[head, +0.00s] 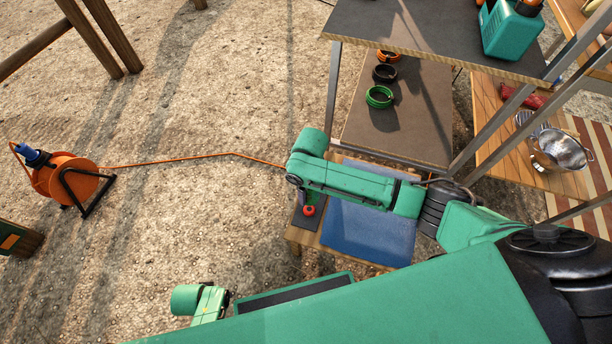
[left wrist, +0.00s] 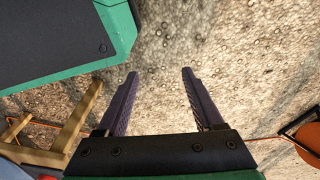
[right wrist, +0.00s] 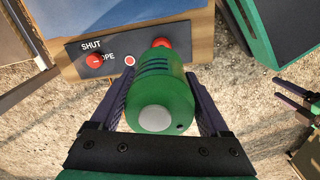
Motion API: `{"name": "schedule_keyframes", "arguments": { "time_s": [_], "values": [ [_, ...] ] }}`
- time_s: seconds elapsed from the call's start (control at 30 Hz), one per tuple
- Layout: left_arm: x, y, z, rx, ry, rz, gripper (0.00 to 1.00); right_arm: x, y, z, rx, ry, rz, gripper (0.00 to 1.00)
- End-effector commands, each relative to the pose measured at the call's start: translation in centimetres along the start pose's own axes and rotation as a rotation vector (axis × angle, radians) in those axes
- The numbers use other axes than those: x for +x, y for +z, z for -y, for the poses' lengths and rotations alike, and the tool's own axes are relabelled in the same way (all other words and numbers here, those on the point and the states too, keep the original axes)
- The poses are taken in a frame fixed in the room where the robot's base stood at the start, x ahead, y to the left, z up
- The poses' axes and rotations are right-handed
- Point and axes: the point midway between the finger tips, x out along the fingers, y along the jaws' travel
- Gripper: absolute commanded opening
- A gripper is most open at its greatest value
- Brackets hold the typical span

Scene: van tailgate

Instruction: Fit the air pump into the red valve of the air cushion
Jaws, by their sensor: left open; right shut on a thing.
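My right gripper (right wrist: 158,88) is shut on the green air pump (right wrist: 165,90), a round body with dark slots and a pale grey end. Just past the pump's far end a red part (right wrist: 161,43), apparently the valve, shows partly. The pump hides most of it, and I cannot tell whether they touch. The blue air cushion (head: 365,232) lies on a wooden table, partly under my right arm. A small red part (head: 309,211) shows beside it in the head view. My left gripper (left wrist: 160,75) is open and empty over the gravel, away from the table.
A dark panel (right wrist: 128,48) marked SHUT, its second word partly covered, carries a red knob (right wrist: 95,61) and a red-and-white dot. An orange cable reel (head: 66,178) stands on the ground at left, its cable running toward the table. Shelves (head: 405,110) with coiled straps stand behind. Gravel at left is mostly clear.

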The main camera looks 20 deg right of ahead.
Motion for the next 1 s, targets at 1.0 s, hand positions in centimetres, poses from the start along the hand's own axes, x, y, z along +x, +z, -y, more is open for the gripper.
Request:
{"name": "schedule_keyframes", "arguments": {
  "time_s": [1.0],
  "values": [
    [-8.9,-5.9,-1.7,0.011,0.04,-0.036,0.69,4.2,0.0,0.0,0.0,0.001,-0.001,0.02]
  ]
}}
